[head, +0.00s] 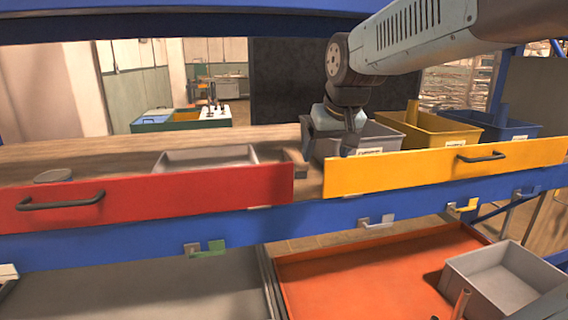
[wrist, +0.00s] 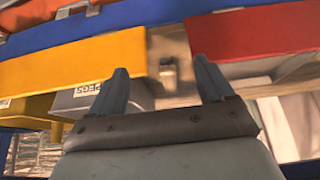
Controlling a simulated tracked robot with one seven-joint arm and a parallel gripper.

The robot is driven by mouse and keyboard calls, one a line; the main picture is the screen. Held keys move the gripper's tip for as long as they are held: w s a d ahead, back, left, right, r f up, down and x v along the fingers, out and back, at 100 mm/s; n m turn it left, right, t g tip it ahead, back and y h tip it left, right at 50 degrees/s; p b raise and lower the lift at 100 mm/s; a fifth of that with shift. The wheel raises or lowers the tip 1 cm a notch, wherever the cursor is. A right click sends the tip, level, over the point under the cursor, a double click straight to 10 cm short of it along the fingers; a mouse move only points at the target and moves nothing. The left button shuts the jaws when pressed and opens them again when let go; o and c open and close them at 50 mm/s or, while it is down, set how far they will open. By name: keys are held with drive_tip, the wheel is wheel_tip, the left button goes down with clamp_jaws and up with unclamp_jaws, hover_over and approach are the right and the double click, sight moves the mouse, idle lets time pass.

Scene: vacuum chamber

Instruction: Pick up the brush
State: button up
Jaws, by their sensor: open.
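I cannot make out a brush for certain in either view. My gripper (head: 331,152) is above the wooden shelf top, by the gap between the red and yellow drawer fronts. In the wrist view my gripper (wrist: 160,65) has its two fingers spread with nothing held between them. A small grey and dark block (wrist: 168,72) shows between the fingertips, beyond them, on the wooden surface; I cannot tell what it is. A thin tan stick (head: 461,303) stands at the lower right in the head view, partly cut off.
The red drawer front (head: 150,198) and yellow drawer front (head: 445,168) have dark handles. A grey bin (head: 368,133), yellow bin (head: 435,127) and blue bin (head: 510,130) stand behind the yellow one. Below are an orange tray (head: 350,275) and a light grey bin (head: 495,270).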

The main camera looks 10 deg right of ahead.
approach(295, 154)
drive_tip(key=x, duration=1.1)
drive_tip(key=shift+s, duration=0.1)
drive_tip(key=shift+f, duration=0.2)
idle(0.6)
drive_tip(key=c, duration=1.2)
drive_tip(key=shift+r, duration=0.1)
